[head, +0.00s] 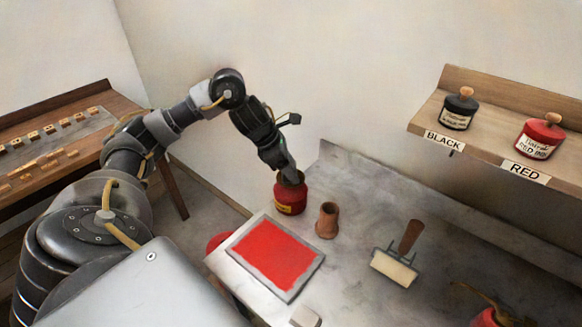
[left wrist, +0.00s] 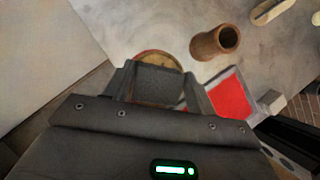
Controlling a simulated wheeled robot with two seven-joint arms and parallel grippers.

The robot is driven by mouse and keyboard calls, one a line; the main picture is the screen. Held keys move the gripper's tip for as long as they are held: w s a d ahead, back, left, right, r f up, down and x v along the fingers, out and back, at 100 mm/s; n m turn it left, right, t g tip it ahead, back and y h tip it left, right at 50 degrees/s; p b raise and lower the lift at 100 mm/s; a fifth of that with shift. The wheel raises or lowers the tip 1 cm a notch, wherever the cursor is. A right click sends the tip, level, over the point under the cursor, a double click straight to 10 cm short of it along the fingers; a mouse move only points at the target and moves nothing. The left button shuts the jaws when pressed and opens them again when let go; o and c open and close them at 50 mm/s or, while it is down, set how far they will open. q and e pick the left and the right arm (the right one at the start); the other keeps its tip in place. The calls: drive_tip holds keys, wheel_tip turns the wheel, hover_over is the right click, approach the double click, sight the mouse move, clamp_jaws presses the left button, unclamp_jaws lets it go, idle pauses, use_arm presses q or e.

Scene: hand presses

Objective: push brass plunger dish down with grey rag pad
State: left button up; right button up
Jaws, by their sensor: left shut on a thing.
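The red plunger can (head: 290,198) stands on the grey bench top near its back left edge. My left gripper (head: 290,180) points down at the top of the can. In the left wrist view, my left gripper (left wrist: 158,90) is shut on the grey rag pad (left wrist: 158,80), which sits between the two fingers. The brass plunger dish (left wrist: 157,58) shows as a round tan rim beyond the pad, which covers most of it. I cannot tell whether the pad presses on the dish or is just above it.
A clay-coloured cup (head: 327,221) stands just right of the can. A red inked slab (head: 275,254) lies in front, and a brayer (head: 396,265) farther right. A wall shelf (head: 482,134) holds black (head: 459,108) and red (head: 539,137) ink jars. Bare bench lies between cup and brayer.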

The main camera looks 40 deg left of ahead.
use_arm(q)
drive_tip(key=shift+s+f+b, duration=0.1)
drive_tip(key=shift+f+b, duration=0.55)
drive_tip(key=shift+f, duration=0.1)
idle(1.5)
drive_tip(key=shift+r, duration=0.15)
wheel_tip(320, 180, up, 7)
drive_tip(key=p, duration=0.6)
idle(0.7)
